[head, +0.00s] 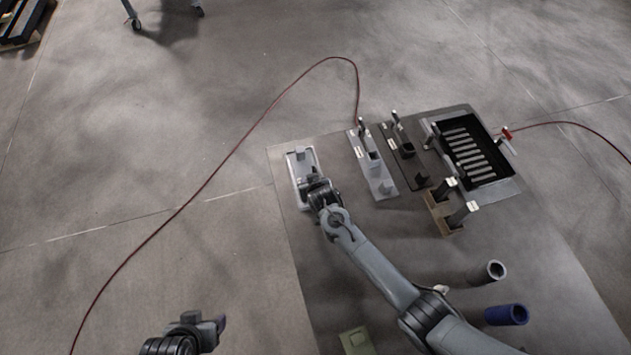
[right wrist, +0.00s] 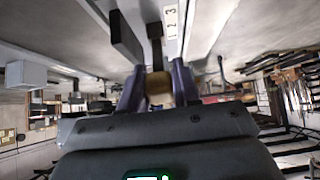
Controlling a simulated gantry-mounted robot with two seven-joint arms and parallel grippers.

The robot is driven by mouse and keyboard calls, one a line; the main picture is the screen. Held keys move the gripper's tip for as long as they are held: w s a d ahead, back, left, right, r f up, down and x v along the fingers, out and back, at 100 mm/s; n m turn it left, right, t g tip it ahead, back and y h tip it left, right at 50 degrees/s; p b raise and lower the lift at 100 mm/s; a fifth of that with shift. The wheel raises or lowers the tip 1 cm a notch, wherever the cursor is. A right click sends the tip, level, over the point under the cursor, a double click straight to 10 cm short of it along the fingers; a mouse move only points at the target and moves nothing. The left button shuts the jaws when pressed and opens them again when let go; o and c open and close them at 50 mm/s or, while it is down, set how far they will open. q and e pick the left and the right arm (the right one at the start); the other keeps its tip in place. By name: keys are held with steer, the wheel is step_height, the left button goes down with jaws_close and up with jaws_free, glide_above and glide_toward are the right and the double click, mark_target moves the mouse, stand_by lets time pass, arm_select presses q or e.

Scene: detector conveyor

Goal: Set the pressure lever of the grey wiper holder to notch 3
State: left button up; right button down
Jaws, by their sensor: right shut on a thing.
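A light grey holder (head: 292,160) with a grey block stands at the left edge of the mat; I take it to be the grey wiper holder. My right gripper (head: 315,186) is at its near end and hides part of it. In the right wrist view my right gripper (right wrist: 158,92) is shut on the tan knob (right wrist: 159,84) of a dark lever (right wrist: 155,47). A white scale marked 1, 2, 3 (right wrist: 172,22) runs beside the lever. I cannot tell which notch the lever is in. My left gripper (head: 214,324) is low at the left, away from the holder.
Right of it stand a grey fixture (head: 382,186) and a dark fixture (head: 416,177) with upright posts, then a black slotted tray (head: 433,128). A grey cylinder (head: 487,272) and a blue cylinder (head: 507,315) lie near my right arm. A red cable (head: 215,172) crosses the floor.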

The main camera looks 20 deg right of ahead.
steer(key=shift+a, duration=0.1)
steer(key=c, duration=0.9)
jaws_free()
steer(key=shift+s+r, duration=0.1)
steer(key=shift+s+r, duration=0.45)
steer(key=shift+r, duration=0.05)
steer(key=p+v, duration=0.1)
steer(key=v, duration=0.8)
steer(key=shift+r, duration=0.1)
steer(key=shift+s, duration=0.1)
